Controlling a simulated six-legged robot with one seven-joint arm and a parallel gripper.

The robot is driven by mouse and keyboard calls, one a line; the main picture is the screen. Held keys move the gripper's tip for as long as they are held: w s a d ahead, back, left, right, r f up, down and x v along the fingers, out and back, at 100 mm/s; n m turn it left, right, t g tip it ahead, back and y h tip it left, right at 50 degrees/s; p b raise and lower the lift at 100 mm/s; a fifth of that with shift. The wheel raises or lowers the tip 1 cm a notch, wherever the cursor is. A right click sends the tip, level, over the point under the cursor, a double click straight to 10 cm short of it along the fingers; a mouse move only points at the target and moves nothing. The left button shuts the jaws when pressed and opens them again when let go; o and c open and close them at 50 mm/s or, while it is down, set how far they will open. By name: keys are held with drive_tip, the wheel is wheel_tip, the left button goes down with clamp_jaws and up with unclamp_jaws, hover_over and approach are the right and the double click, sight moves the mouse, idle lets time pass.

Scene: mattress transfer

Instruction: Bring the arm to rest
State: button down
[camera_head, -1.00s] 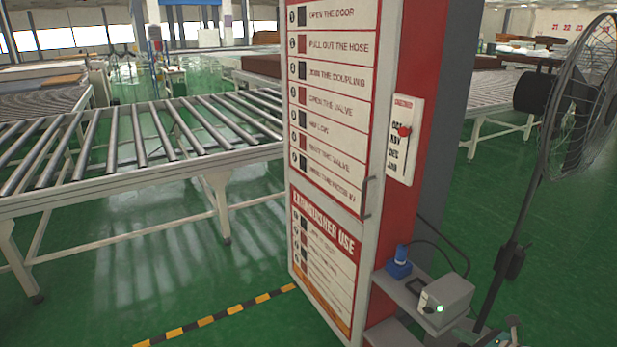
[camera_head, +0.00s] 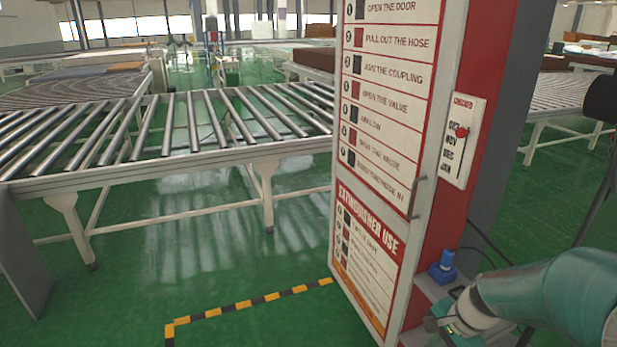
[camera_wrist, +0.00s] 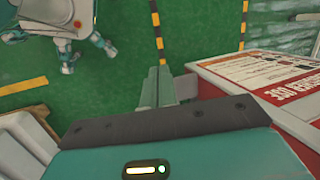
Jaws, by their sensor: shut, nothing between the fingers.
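My gripper (camera_wrist: 158,88) shows in the wrist view with its two teal fingers together and nothing between them. It points over the green floor, with the red and white fire cabinet to its right. In the head view my teal arm enters from the lower right, in front of the cabinet's side shelf. The fingertips cannot be made out clearly there.
The fire cabinet (camera_head: 385,130) stands close at the right. A blue object (camera_head: 443,266) sits on its side shelf. A roller conveyor (camera_head: 170,170) runs across the left. Striped floor tape (camera_head: 240,306) lies on open green floor in front. A fan stand shows at the right edge.

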drive_tip(key=s+a+r+n+t+h, duration=0.1)
drive_tip(key=s+a+r+n, duration=0.4)
drive_tip(key=r, duration=0.4)
drive_tip(key=s+a+r+n+t+h, duration=0.2)
drive_tip(key=s+a+r+n, duration=0.4)
drive_tip(key=s+r+n, duration=0.1)
drive_tip(key=shift+s+a+r+n+t, duration=0.2)
drive_tip(key=shift+s+r+n+t, duration=0.15)
drive_tip(key=shift+r, duration=0.55)
drive_tip(key=shift+d, duration=0.25)
